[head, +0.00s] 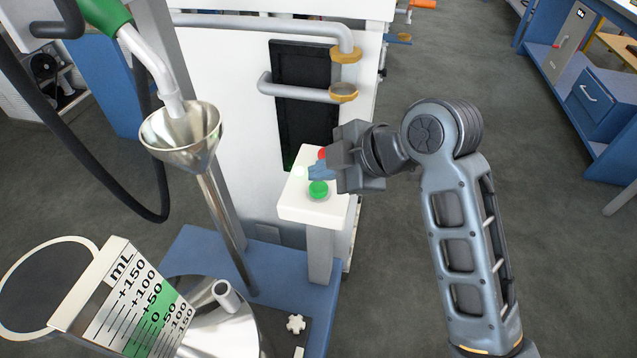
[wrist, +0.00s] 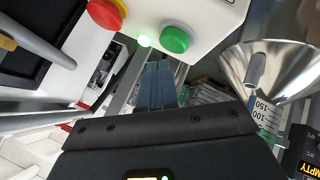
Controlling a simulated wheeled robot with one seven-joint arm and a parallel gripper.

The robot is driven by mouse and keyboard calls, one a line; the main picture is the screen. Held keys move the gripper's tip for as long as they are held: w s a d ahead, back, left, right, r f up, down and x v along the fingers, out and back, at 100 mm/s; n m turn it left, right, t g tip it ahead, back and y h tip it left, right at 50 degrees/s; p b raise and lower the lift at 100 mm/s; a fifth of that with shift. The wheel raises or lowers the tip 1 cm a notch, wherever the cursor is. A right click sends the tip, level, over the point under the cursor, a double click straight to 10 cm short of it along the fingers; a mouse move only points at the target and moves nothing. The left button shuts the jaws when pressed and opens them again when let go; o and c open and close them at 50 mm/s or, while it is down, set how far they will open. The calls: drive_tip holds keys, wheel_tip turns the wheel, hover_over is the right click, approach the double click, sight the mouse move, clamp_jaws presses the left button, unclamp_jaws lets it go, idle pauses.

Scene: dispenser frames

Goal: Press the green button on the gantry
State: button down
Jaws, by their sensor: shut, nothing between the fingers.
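The green button (head: 318,189) sits on the white top of a post-mounted control box (head: 309,211) beside the gantry. The red button (head: 322,154) is behind it, partly covered by my gripper in the head view. My gripper (head: 314,172) is shut and empty, its fingertips over the box between the two buttons in the head view. In the wrist view the green button (wrist: 175,40) lies just beyond and right of my fingertips (wrist: 158,66), with the red button (wrist: 104,13) to the left. I cannot tell whether the fingertips touch anything.
A metal funnel (head: 181,138) with a green-handled nozzle (head: 150,62) in it stands left of the box. A measuring vessel with an mL scale (head: 135,305) is at the lower left. Pipes (head: 300,93) run behind the box.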

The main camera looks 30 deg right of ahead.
sight(323, 192)
drive_tip(key=shift+r+p, duration=2.15)
drive_tip(key=shift+r, duration=0.35)
drive_tip(key=shift+f, duration=0.1)
drive_tip(key=shift+s+a+f, duration=0.15)
drive_tip(key=shift+f, duration=0.05)
drive_tip(key=s+f+m, duration=0.2)
drive_tip(key=s+a+f+m+t, duration=0.1)
drive_tip(key=s+f+m, duration=0.1)
drive_tip(key=s+a+f+m+t+h, duration=0.1)
drive_tip(key=s+f, duration=0.1)
drive_tip(key=shift+s+f+m, duration=0.15)
drive_tip(key=shift+s+m, duration=0.1)
drive_tip(key=shift+m, duration=0.15)
drive_tip(key=s+d+m+t+h, duration=0.1)
drive_tip(key=s+m+t+h, duration=0.4)
drive_tip(key=s, duration=1.3)
drive_tip(key=s+d+r+m+y, duration=0.1)
drive_tip(key=s+r+m, duration=0.2)
drive_tip(key=s, duration=0.6)
wheel_tip(323, 192, up, 3)
drive_tip(key=shift+f+m+y, duration=0.2)
drive_tip(key=shift+m+y, duration=0.1)
drive_tip(key=shift+y, duration=0.1)
